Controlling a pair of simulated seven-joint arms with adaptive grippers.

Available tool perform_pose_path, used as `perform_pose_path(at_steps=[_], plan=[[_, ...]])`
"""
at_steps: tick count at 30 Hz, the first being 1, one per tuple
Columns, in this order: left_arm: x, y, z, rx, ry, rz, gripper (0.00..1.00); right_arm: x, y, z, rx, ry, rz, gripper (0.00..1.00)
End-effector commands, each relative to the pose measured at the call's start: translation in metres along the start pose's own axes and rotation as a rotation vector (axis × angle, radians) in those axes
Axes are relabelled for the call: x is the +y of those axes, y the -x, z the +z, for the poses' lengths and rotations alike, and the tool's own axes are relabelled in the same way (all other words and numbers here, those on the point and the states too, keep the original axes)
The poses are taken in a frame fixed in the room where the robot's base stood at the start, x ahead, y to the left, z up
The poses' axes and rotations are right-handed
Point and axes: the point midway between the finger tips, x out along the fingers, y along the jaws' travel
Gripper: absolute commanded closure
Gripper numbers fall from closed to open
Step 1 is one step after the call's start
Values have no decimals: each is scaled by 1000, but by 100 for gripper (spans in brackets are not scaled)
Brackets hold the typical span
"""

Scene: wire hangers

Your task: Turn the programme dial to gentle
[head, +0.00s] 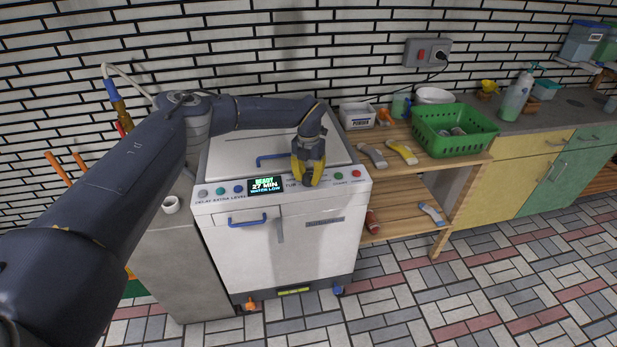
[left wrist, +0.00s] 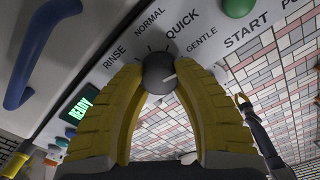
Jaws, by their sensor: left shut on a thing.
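The programme dial (left wrist: 158,72) is a dark round knob on the washer's sloping control panel (head: 220,202). In the left wrist view the words RINSE, NORMAL, QUICK and GENTLE (left wrist: 202,40) fan around it. A white pointer line on the knob points right, somewhat below the direction of GENTLE. My left gripper (head: 308,182) is shut on the dial, one yellow finger on each side; its fingers hide the dial in the head view. My right gripper (left wrist: 243,101) shows small at the right of the left wrist view, away from the panel; its jaws are unclear.
The display (head: 264,186) reads READY, 27 MIN, WATER LOW. A green START button (head: 338,175) and a red button (head: 356,174) sit right of the dial. A blue lid handle (head: 272,160) is behind. A wooden shelf with a green basket (head: 455,142) stands at right.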

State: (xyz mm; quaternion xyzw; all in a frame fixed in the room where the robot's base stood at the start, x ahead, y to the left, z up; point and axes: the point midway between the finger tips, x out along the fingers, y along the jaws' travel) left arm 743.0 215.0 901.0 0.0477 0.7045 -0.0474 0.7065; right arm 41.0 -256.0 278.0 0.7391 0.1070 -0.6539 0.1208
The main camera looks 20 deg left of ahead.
Motion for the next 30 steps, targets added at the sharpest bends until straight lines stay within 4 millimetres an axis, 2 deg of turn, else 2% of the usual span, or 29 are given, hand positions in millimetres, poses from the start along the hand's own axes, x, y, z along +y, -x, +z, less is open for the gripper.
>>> perform_pose_path(at_steps=[7, 8, 15, 25, 30], plan=[[-1, -2, -3, 9, -10, -1, 100, -1, 0, 0, 0, 0, -1, 100], [-1, -2, -3, 9, -10, -1, 70, -1, 0, 0, 0, 0, -1, 100], [0, -2, -2, 6, -10, -1, 42, 0, 0, 0, 1, 0, 0, 100], [0, 2, -1, 3, -10, -1, 41, 3, 0, 0, 0, 1, 2, 100], [0, 21, -1, 2, -10, -1, 41, 2, 0, 0, 0, 1, 1, 100]])
